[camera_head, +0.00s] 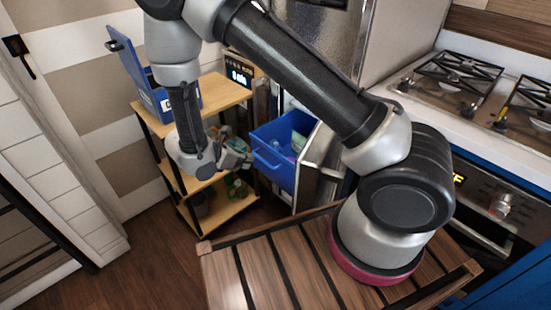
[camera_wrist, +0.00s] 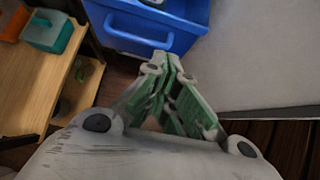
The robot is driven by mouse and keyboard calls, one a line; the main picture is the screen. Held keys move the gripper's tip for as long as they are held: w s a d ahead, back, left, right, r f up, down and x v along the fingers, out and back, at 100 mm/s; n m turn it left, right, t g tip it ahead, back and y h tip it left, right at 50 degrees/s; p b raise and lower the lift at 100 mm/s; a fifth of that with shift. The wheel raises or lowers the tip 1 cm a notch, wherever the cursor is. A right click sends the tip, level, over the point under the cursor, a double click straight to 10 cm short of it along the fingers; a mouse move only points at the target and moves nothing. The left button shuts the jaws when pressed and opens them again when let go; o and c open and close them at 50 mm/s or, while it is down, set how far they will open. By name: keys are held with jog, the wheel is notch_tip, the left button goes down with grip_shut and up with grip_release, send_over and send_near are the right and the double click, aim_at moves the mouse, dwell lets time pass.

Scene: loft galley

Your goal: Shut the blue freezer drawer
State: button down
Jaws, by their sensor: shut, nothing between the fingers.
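The blue freezer drawer (camera_head: 276,168) is pulled out of the freezer at the middle of the head view, with its open top showing items inside. Its front carries a blue bar handle, and in the wrist view the drawer front (camera_wrist: 150,28) fills the top middle. My gripper (camera_head: 246,158) is just left of the drawer front in the head view. In the wrist view my gripper (camera_wrist: 165,62) is shut and empty, its tips pointing towards the drawer front just below the handle. Whether the tips touch the drawer, I cannot tell.
A freezer door (camera_head: 318,168) stands open to the right of the drawer. A wooden shelf unit (camera_head: 215,97) stands left, with a blue open box (camera_head: 130,68) on top and a teal container (camera_wrist: 48,32) lower down. Wooden floor lies clear at lower left.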

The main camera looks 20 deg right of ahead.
send_near(279, 161)
jog(key=f, duration=0.3)
jog(key=shift+s+a+f, duration=0.1)
jog(key=shift+a+f, duration=0.05)
jog(key=shift+a, duration=0.2)
jog(key=shift+w+d+f, duration=0.1)
jog(key=shift+w+d, duration=0.2)
jog(key=shift+d, duration=0.35)
jog(key=shift+w+d+r, duration=0.1)
jog(key=shift+w+d, duration=0.15)
jog(key=shift+d, duration=0.35)
jog(key=shift+w+d+f, duration=0.1)
jog(key=shift+w+d, duration=0.2)
jog(key=shift+d, duration=0.35)
jog(key=shift+d, duration=0.15)
